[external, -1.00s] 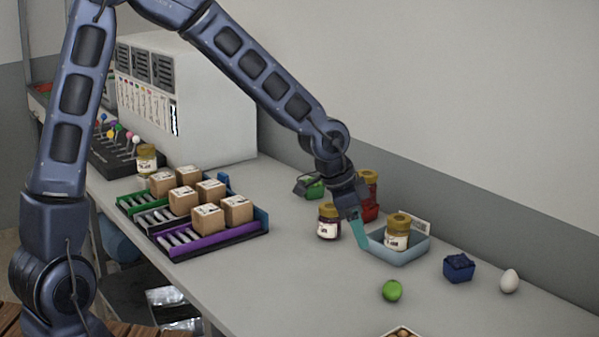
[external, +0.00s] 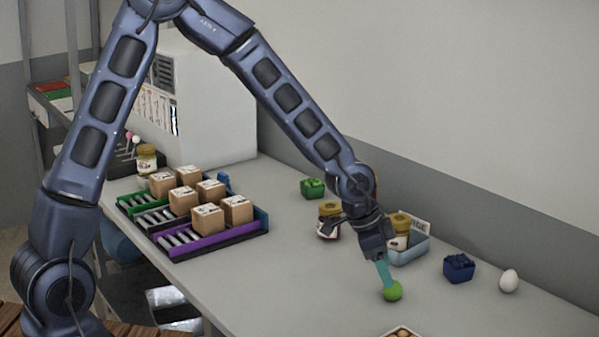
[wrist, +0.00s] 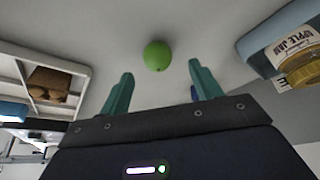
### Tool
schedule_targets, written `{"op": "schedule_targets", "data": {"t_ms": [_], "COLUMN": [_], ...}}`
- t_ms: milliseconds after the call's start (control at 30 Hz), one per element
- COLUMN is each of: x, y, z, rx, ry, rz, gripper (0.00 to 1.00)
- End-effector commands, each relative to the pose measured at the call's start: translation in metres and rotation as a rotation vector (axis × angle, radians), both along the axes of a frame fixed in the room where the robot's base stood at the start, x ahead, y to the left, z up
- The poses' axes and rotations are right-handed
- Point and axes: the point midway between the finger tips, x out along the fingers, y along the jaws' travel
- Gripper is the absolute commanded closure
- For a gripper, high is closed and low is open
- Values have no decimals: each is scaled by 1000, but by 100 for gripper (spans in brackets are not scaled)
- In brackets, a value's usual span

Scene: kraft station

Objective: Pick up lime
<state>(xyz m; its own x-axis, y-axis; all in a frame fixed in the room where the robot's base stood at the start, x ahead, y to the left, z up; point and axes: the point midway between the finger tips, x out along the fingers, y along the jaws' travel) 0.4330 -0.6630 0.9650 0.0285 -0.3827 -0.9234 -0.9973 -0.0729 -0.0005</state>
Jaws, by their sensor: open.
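The lime (external: 392,291) is a small green ball on the grey table, in front of the blue tray. In the wrist view the lime (wrist: 157,55) lies beyond the two teal fingertips, roughly midway between them. My gripper (external: 384,276) is just above the lime in the external view, tilted down toward it. My gripper (wrist: 160,85) is open, with its fingers spread and nothing between them. In the external view a finger overlaps the top of the lime, and I cannot tell whether they touch.
A blue tray (external: 412,256) with a jar (external: 399,228) stands behind my gripper. A dark blue berry box (external: 458,268) and a white egg (external: 509,281) lie to the right. A compartment tray (wrist: 82,68) is at the left in the wrist view. The table around the lime is clear.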

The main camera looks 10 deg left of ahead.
Motion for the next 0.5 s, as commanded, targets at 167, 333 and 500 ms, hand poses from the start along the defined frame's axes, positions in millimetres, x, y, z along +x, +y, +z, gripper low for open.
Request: {"op": "schedule_targets", "data": {"t_ms": [167, 333, 500], "x": [-3, -3, -3], "y": [-7, -14, -17], "z": [-19, -39, -44], "rx": [2, 2, 1], "ry": [2, 2, 0], "rz": [-2, -1, 0], "gripper": [36, 36, 36]}}
